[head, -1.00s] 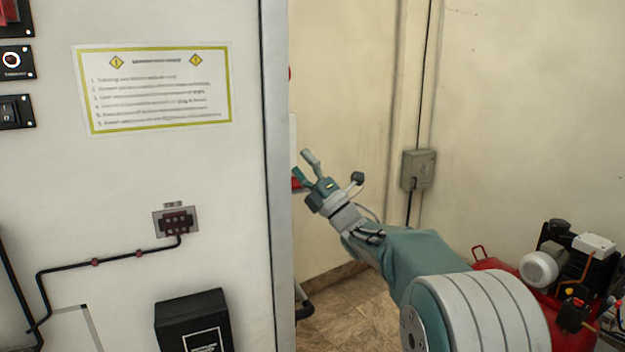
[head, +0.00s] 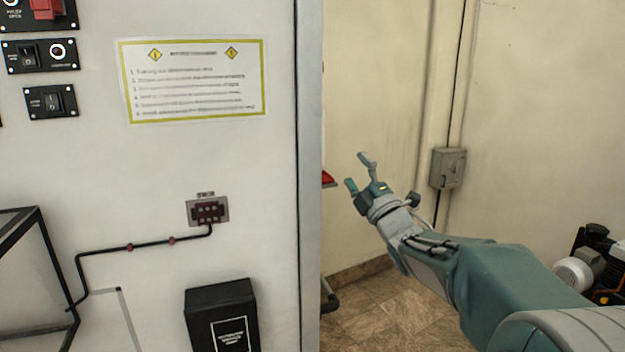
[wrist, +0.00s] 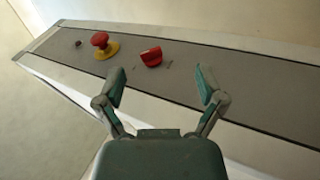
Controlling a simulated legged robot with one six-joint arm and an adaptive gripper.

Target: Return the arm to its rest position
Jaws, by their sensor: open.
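My gripper (head: 361,173) is in the right half of the head view, past the right edge of the white cabinet panel, at the end of my raised grey-green arm. Its fingers are spread and nothing is between them. In the wrist view my gripper (wrist: 162,85) shows from behind, with both fingers apart. Beyond the fingertips lies a long grey panel (wrist: 235,100) with a red mushroom button on a yellow base (wrist: 101,44) and a red knob (wrist: 152,57). No finger appears to touch them, though the exact gap is hard to judge.
The white cabinet (head: 160,170) with switches, a sign (head: 195,82) and a black box (head: 222,315) fills the left. A grey wall box (head: 448,168) hangs behind my arm. A compressor (head: 590,265) stands at far right. Tiled floor (head: 380,305) shows below.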

